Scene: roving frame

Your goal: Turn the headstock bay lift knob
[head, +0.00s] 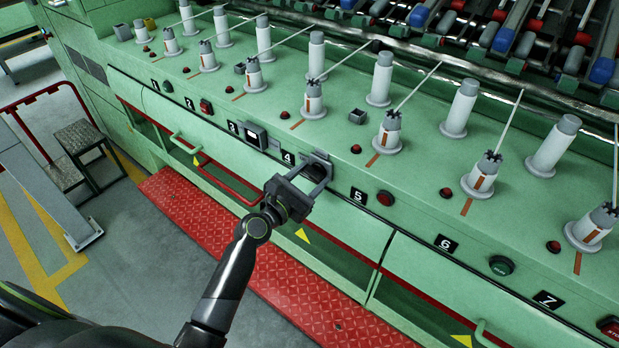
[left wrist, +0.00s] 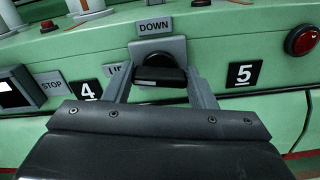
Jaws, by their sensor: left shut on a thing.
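The lift knob (left wrist: 160,75) is black and sits on a grey plate (left wrist: 176,46) in the left wrist view, below a DOWN label (left wrist: 154,27). A second label (left wrist: 117,69) at its left is partly hidden by a finger. My left gripper (head: 317,173) reaches the green machine front between numbers 4 and 5 in the head view. In the left wrist view its two fingers stand on either side of the knob, shut on it. The knob's bar looks roughly level there. My right gripper is not in view.
A red button (head: 385,198) sits right of number 5, and a small display box (head: 256,136) sits left of number 4. Spindles (head: 313,100) line the green top above. A red step plate (head: 290,290) runs below, with open floor at left.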

